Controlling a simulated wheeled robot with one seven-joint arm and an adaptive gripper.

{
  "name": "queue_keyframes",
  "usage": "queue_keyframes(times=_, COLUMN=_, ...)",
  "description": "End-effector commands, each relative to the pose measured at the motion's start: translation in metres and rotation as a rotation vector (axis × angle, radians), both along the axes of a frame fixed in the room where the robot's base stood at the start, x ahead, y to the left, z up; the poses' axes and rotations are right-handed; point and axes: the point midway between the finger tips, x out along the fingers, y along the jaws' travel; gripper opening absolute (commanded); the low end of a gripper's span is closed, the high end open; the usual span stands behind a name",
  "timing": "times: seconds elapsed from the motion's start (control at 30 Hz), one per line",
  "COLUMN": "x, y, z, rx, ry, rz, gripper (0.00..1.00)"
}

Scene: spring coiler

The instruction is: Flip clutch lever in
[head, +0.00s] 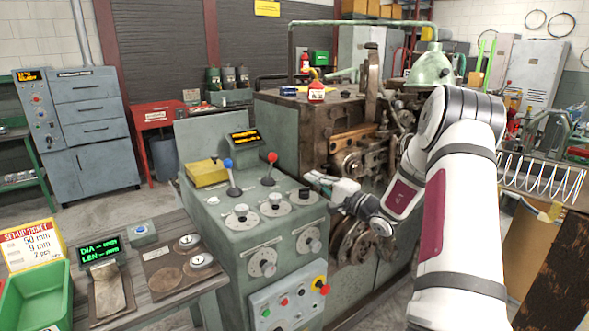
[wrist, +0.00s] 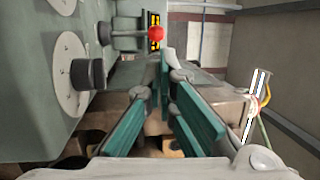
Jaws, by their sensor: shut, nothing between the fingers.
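Two levers stand on the green control console (head: 262,235): one with a blue knob (head: 228,163) at left, one with a red knob (head: 271,157) at right. No label I can read says which is the clutch. My gripper (head: 308,179) is at the console's right edge, right of the red lever and a little lower in the picture. In the wrist view the green-padded fingers (wrist: 168,80) are shut and empty. The red knob (wrist: 156,32) shows just beyond their tips, with a visible gap. The blue lever is not seen there.
The coiler machine (head: 285,128) stands close behind and right. A bench with a green bin (head: 35,300) is at left. A yellow box (head: 206,174) lies on the console's left.

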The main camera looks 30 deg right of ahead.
Motion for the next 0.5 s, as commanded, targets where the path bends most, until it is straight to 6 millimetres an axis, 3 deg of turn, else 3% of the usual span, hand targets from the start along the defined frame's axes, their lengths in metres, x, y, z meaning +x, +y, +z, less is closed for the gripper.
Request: queue_keyframes(times=0.5, x=0.089, y=0.022, z=0.014, rx=0.001, ry=-0.002, rz=0.004, gripper=0.0)
